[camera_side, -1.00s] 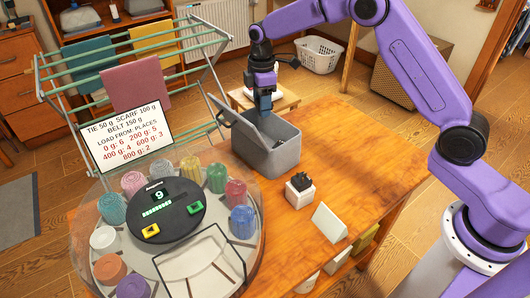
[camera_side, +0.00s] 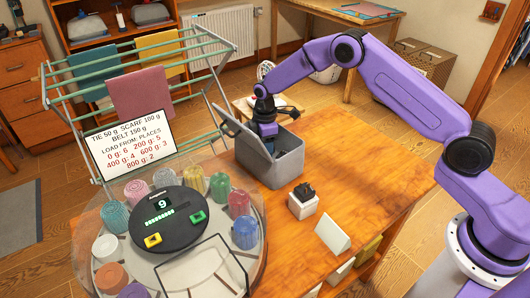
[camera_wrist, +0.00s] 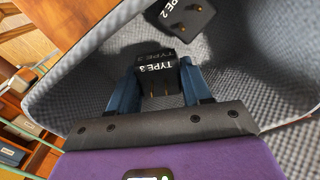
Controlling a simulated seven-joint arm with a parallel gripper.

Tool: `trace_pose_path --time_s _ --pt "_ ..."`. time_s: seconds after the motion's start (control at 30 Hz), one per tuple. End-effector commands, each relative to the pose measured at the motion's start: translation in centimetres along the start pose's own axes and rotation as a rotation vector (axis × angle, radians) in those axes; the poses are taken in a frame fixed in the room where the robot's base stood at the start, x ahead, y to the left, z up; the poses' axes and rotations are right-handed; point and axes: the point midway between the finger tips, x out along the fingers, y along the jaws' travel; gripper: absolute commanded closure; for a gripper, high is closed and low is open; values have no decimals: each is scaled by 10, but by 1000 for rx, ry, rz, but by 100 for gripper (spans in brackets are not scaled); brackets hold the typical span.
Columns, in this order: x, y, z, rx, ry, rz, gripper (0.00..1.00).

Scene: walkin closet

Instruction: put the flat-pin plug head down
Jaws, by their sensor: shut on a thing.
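My gripper (camera_side: 268,130) reaches down into the open grey case (camera_side: 283,167) on the wooden table. In the wrist view my gripper (camera_wrist: 158,78) has its blue fingers shut on a black plug head (camera_wrist: 158,84) marked TYPE 3, with small thin pins that look flat. The held head is inside the case; whether it touches the lining is unclear. A second black plug head (camera_wrist: 188,18), marked TYPE 2 with brass pins, lies in the case at the top of the wrist view. The side view hides both heads behind the case wall.
The case's lid (camera_side: 240,142) stands open on the left. A white block with a black top (camera_side: 303,201) and a blank white card (camera_side: 332,235) stand in front. A round turntable (camera_side: 215,262) with rolled cloths and a drying rack (camera_side: 150,80) are left. The table's right side is clear.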

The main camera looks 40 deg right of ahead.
Motion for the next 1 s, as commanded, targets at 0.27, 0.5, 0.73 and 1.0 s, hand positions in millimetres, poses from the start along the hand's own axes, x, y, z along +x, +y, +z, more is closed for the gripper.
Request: trace_pose_path --time_s 0.27,0.5,0.73,1.0 --pt "25 0 0 0 1 1 81" --pt "26 0 0 0 0 0 81" --pt "28 0 0 0 0 0 26" --pt "24 0 0 0 1 1 26"
